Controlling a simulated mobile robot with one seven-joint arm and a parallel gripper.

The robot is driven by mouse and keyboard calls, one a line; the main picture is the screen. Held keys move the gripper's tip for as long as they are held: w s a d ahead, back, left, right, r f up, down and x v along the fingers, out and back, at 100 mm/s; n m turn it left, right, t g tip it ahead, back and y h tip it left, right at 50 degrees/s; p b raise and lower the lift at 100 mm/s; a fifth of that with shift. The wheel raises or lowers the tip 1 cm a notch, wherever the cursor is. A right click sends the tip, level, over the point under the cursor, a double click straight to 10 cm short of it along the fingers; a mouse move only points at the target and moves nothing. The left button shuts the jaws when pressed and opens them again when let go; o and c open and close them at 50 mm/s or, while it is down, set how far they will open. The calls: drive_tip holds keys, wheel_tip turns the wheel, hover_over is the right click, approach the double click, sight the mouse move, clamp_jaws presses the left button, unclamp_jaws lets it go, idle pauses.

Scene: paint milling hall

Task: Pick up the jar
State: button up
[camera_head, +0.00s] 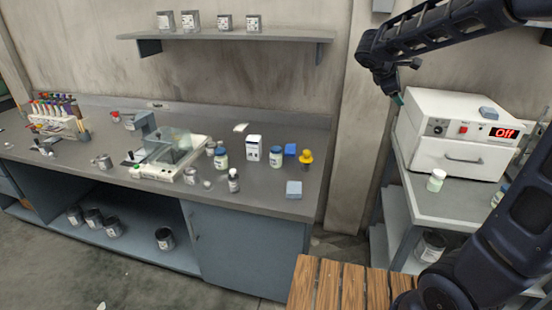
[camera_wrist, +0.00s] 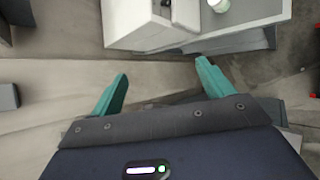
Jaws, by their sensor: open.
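A small jar (camera_head: 436,181) with a pale body and a whitish lid stands upright on the grey side table at the right, in front of the white oven. Its top also shows at the upper edge of the wrist view (camera_wrist: 219,5). More jars stand on the long bench, among them a white-lidded jar (camera_head: 276,157) and another (camera_head: 221,158). My gripper (camera_wrist: 162,72) is open, its teal fingers wide apart with nothing between them. In the head view it (camera_head: 398,98) hangs at the oven's upper left, apart from the jar.
The white oven (camera_head: 450,155) with a lit "Off" display fills the back of the side table (camera_head: 450,207). The long bench (camera_head: 265,201) holds a balance (camera_head: 165,160), a yellow-topped bottle (camera_head: 306,160) and boxes. A wall shelf (camera_head: 220,35) carries several cans. A slatted wooden surface (camera_head: 335,285) lies at the front.

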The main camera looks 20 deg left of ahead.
sight(274, 158)
drive_tip(key=w+a+n+t, duration=0.2)
drive_tip(key=w+a+n, duration=0.1)
drive_tip(key=a, duration=0.3)
drive_tip(key=w+a+n+t, duration=0.1)
drive_tip(key=w+a+n, duration=0.15)
drive_tip(key=a, duration=0.45)
drive_tip(key=s+a+f+n+t+y, duration=0.1)
drive_tip(key=a+n+t+y, duration=0.4)
drive_tip(key=a, duration=1)
drive_tip(key=s+a+f+n+t+y, duration=0.1)
drive_tip(key=s+a+f+n+t, duration=0.1)
drive_tip(key=a+n, duration=0.95)
drive_tip(key=a+f+m, duration=0.1)
drive_tip(key=f, duration=1)
drive_tip(key=a+f+m, duration=0.1)
drive_tip(key=f, duration=1.1)
drive_tip(key=a+f+m, duration=0.1)
drive_tip(key=f, duration=1.1)
drive_tip(key=shift+a+f, duration=0.1)
drive_tip(key=shift+f, duration=0.05)
drive_tip(key=shift+w+f, duration=0.2)
drive_tip(key=shift+f, duration=0.2)
drive_tip(key=w, duration=0.5)
drive_tip(key=shift+w+f, duration=0.2)
drive_tip(key=shift+w, duration=1.2)
drive_tip(key=shift+w+f, duration=0.2)
drive_tip(key=shift+w, duration=1.2)
drive_tip(key=shift+c, duration=0.4)
